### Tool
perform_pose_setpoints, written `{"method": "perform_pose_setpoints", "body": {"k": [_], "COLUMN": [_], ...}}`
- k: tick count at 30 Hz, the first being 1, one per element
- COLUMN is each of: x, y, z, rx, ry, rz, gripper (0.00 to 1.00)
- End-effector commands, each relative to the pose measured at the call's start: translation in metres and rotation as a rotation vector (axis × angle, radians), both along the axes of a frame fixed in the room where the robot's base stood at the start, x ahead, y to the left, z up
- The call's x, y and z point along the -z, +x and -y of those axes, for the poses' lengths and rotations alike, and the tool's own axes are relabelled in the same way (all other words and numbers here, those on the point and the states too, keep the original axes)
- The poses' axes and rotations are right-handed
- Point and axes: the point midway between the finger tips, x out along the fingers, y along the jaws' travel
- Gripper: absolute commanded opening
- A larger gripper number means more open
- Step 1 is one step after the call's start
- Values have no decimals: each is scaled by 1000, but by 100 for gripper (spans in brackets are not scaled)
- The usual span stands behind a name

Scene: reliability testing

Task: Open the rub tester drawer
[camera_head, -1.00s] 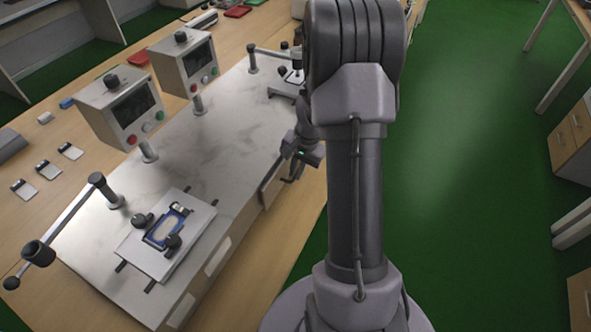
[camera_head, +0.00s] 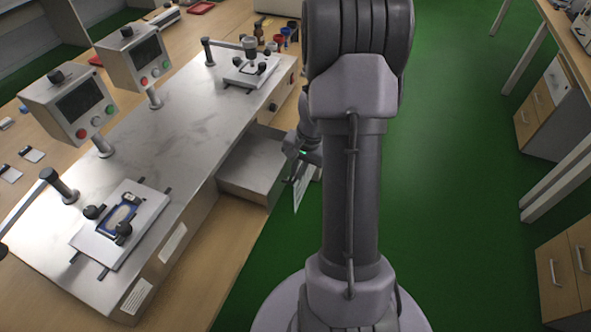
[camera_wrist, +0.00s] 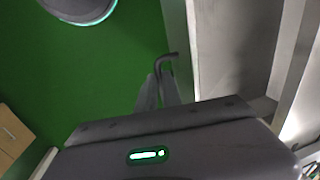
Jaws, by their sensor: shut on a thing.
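The rub tester (camera_head: 165,130) is a long metal-topped bench unit in the head view. Its drawer (camera_head: 250,160) is pulled out from the side facing me, and the grey inside shows. In the wrist view the drawer (camera_wrist: 235,45) fills the upper right. My gripper (camera_wrist: 157,88) is shut on the dark drawer handle (camera_wrist: 170,56) at the drawer's outer face.
Two control boxes with screens (camera_head: 75,100) (camera_head: 135,55) stand along the tester's far side. Sample clamps (camera_head: 120,222) (camera_head: 250,70) sit on its top. Small bottles and cups (camera_head: 275,40) stand at the back. Green floor (camera_head: 450,180) is open to the right; wooden cabinets (camera_head: 568,270) line the right edge.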

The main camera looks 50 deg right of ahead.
Motion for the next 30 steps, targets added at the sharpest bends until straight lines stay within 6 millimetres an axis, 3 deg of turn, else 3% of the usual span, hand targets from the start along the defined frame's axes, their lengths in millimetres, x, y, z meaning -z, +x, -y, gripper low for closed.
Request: {"method": "perform_pose_setpoints", "body": {"k": [5,6,9,20,23,30], "x": [0,0,0,-5,-22,-92], "y": [0,0,0,0,-2,-13], "z": [0,0,0,0,2,7], "rx": [0,0,0,0,0,1], "ry": [1,1,1,-1,-1,-3], "rz": [0,0,0,0,2,3], "gripper": [0,14,32,32,32,32]}}
